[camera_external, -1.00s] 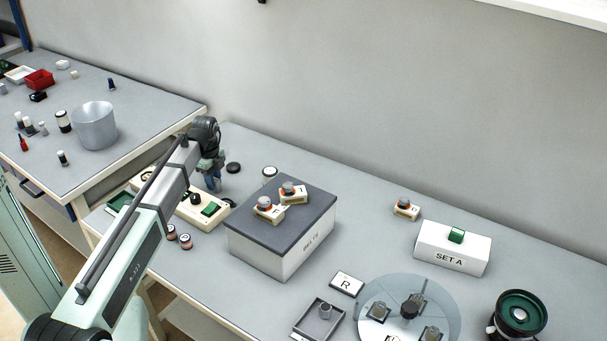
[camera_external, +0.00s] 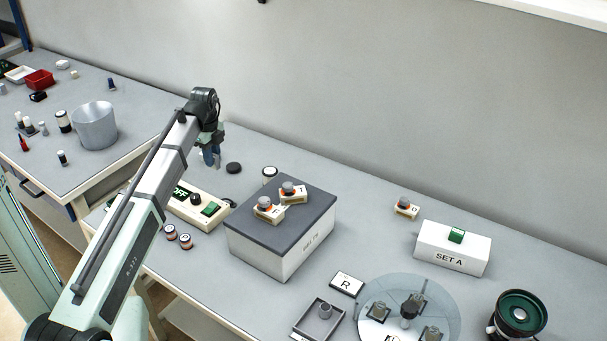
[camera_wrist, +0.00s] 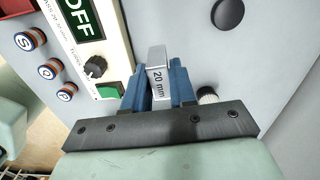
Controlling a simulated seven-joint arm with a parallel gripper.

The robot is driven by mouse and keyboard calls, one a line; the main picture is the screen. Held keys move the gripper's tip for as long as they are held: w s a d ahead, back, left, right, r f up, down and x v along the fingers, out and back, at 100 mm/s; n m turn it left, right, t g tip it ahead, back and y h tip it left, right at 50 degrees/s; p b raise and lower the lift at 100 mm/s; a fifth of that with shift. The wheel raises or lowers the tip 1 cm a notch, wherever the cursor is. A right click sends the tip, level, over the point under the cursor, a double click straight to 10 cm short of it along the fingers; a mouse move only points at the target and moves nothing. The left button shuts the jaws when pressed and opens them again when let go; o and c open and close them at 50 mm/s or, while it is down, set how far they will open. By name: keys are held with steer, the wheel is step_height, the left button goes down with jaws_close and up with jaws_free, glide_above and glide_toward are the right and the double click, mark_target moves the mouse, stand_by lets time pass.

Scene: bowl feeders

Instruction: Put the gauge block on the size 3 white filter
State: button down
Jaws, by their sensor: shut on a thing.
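The gauge block (camera_wrist: 157,76) is a small light-grey block marked "20 mm", seen upright in the wrist view. My gripper (camera_wrist: 160,88) is shut on it, with a blue finger on each side. In the outside view my gripper (camera_external: 211,163) is raised above the back-left part of the bench, near the control box; the block cannot be made out there. I cannot tell which thing is the size 3 white filter; no "3" is readable.
The control box (camera_external: 188,207) with an OFF display, knob and green switch lies below my gripper. Orange-banded round pieces (camera_external: 185,241) stand in front of it. The dark-topped box (camera_external: 281,233), a clear disc fixture (camera_external: 447,306) and the SET A box (camera_external: 452,250) are to the right.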

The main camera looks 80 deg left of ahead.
steer(key=w+d+r+m, duration=0.2)
steer(key=w+d+r, duration=0.15)
steer(key=w, duration=0.65)
steer(key=n, duration=0.1)
glide_toward(270, 171)
steer(key=shift+f, duration=2.5)
steer(key=shift+f, duration=0.15)
steer(key=c, duration=0.9)
jaws_free()
step_height(270, 171, up, 12)
steer(key=shift+r, duration=0.2)
